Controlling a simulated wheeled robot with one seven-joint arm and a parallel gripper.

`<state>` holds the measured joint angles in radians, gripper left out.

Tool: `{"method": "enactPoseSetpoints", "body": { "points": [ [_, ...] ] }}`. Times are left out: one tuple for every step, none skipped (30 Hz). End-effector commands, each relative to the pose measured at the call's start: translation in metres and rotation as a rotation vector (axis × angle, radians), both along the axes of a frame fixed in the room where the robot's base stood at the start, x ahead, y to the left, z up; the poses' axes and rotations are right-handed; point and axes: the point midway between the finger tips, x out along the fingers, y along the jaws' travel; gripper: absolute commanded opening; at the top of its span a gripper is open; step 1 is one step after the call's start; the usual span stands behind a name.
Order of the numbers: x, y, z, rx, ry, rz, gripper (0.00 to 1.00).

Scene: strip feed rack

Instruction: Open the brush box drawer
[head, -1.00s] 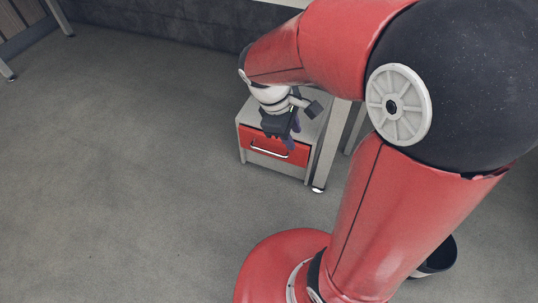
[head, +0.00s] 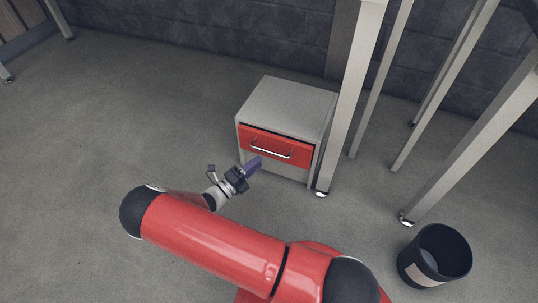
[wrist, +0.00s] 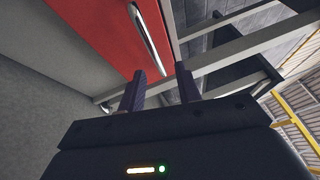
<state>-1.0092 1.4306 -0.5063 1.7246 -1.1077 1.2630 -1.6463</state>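The brush box (head: 287,102) is a small grey cabinet on the floor with a red drawer (head: 296,154) and a silver bar handle (head: 270,153). The drawer front appears shut. My gripper (head: 256,164) is in front of the cabinet, just below and left of the handle in the head view. In the wrist view the red drawer front (wrist: 100,32) and the handle (wrist: 150,40) are beyond the fingers. The two purple fingers (wrist: 162,90) are apart with nothing between them, and the handle appears clear of them.
A table's grey leg (head: 347,100) stands close against the cabinet's right side. More legs stand further right. A black bin (head: 434,256) is on the floor at the lower right. The floor left of the cabinet is clear.

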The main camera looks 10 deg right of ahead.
Motion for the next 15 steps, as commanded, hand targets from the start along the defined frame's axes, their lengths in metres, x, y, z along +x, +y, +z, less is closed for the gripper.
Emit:
{"method": "enactPoseSetpoints", "body": {
  "points": [
    [0.001,0.003,-0.007,-0.035,0.019,0.022,0.34],
    [0.002,0.004,-0.008,-0.049,0.028,0.031,0.34],
    [0.003,0.003,-0.01,-0.063,0.037,0.038,0.34],
    [0.004,0.003,-0.01,-0.07,0.039,0.042,0.34],
    [0.005,0.001,-0.01,-0.074,0.042,0.043,0.34],
    [0.007,-0.002,-0.009,-0.075,0.044,0.044,0.34],
    [0.009,-0.005,-0.009,-0.075,0.044,0.044,0.34],
    [0.011,-0.009,-0.008,-0.075,0.044,0.043,0.34],
    [0.014,-0.015,-0.007,-0.075,0.043,0.042,0.34],
    [0.017,-0.019,-0.006,-0.074,0.044,0.042,0.34],
    [0.019,-0.024,-0.005,-0.073,0.044,0.041,0.34],
    [0.023,-0.029,-0.004,-0.074,0.043,0.041,0.34],
    [0.025,-0.033,-0.003,-0.072,0.042,0.041,0.34],
    [0.028,-0.037,-0.002,-0.072,0.042,0.042,0.34],
    [0.031,-0.042,-0.001,-0.072,0.042,0.041,0.34]
  ]
}}
